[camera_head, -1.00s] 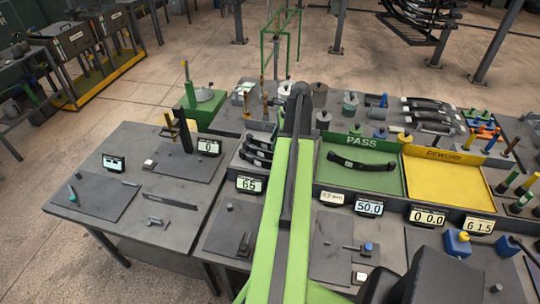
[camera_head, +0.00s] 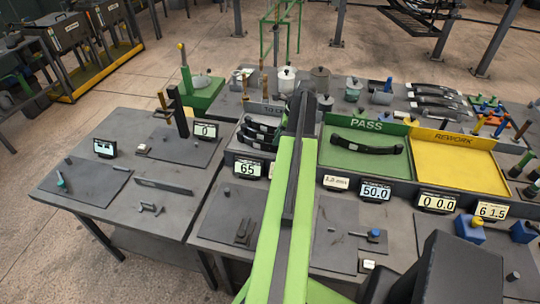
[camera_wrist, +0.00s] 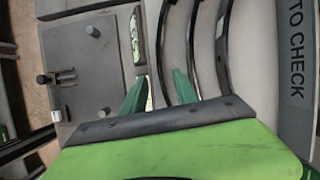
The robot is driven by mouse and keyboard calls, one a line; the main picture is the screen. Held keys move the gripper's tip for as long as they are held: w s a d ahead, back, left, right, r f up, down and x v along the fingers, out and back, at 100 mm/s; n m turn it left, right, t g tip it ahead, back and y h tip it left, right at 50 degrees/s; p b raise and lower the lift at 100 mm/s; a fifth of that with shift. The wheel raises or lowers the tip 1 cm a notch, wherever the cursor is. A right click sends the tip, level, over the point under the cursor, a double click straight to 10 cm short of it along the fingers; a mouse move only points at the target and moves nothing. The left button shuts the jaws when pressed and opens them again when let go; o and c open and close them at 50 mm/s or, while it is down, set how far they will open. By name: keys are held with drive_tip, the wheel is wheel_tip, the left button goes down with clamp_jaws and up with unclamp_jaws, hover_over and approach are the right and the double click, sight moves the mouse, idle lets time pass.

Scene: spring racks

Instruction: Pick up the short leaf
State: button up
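Several dark curved leaves lie side by side in the grey TO CHECK tray (camera_wrist: 258,60). In the head view, the leaves (camera_head: 262,131) sit left of my arm, which hides part of the tray. In the wrist view, the leftmost leaf (camera_wrist: 162,45) runs between the fingertips of my gripper (camera_wrist: 160,80); two more leaves, the middle one (camera_wrist: 191,45) and the right one (camera_wrist: 223,50), lie to its right. Their ends are cut off or hidden, so I cannot tell which is the short leaf. My gripper is open and empty, its fingers pointing toward the tray.
A green PASS tray (camera_head: 335,168) holds one dark leaf (camera_head: 365,144). The yellow REWORK tray (camera_head: 450,170) right of it is empty. Digital displays, one reading 65 (camera_head: 248,168), line the bench's front. A side table (camera_head: 110,195) with tools stands at left.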

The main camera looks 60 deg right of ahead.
drive_tip(key=shift+w+f, duration=0.15)
drive_tip(key=shift+f, duration=0.05)
drive_tip(key=b+x, duration=0.4)
drive_tip(key=x, duration=0.1)
drive_tip(key=shift+w, duration=0.25)
drive_tip(key=shift+r, duration=0.1)
clamp_jaws()
